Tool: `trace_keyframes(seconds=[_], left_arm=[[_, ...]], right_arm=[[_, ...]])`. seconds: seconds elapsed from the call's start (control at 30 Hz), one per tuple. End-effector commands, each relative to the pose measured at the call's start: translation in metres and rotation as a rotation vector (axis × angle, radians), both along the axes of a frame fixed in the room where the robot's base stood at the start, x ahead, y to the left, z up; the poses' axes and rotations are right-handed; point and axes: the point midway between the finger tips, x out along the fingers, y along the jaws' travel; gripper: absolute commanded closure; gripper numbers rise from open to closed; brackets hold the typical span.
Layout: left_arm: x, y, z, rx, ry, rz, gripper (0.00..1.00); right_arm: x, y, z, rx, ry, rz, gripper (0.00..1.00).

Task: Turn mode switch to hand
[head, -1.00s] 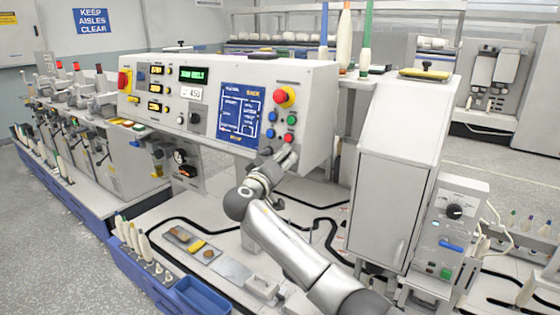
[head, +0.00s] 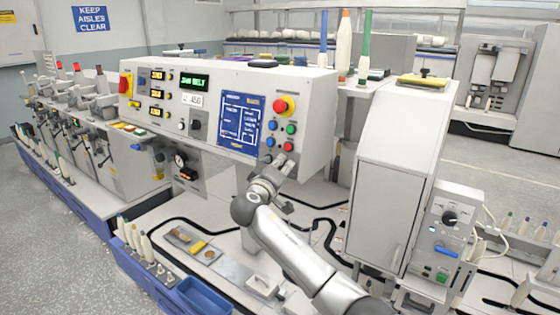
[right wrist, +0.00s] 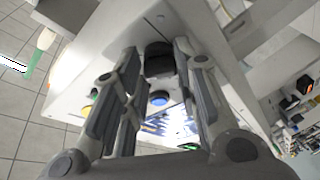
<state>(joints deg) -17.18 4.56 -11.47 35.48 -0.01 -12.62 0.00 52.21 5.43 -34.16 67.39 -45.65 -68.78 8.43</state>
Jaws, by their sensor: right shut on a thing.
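The control panel (head: 305,140) of a white machine fills the middle of the head view. My right gripper (head: 285,163) is at its lower right, below the colored buttons. In the right wrist view, the fingers of my right gripper (right wrist: 163,62) are on both sides of a black round knob (right wrist: 158,57) and shut on it. A blue button (right wrist: 159,98) shows close to the knob. The knob is mostly hidden behind the gripper in the head view, and its pointer and labels cannot be read. My left gripper is not in view.
A red emergency button (head: 280,106) sits above the gripper. Another black knob (head: 196,124) is left of the blue display (head: 241,120). A grey cabinet (head: 385,190) stands close to the right of my arm. Below lie a blue bin (head: 203,297) and white bobbins (head: 130,237).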

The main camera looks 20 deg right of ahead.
Motion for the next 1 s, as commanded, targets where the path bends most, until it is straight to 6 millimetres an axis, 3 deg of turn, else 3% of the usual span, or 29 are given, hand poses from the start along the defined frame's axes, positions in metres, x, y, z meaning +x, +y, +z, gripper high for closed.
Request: trace_keyframes(seconds=[0.03,0.7,1.0], left_arm=[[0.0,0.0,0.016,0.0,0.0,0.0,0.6],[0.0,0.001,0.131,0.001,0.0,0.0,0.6],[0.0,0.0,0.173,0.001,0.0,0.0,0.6]], right_arm=[[-0.001,0.0,0.007,-0.025,0.038,0.011,0.95],[0.0,-0.001,0.013,-0.407,0.525,0.166,0.95],[0.0,-0.001,0.012,-0.572,0.739,0.232,0.95]])
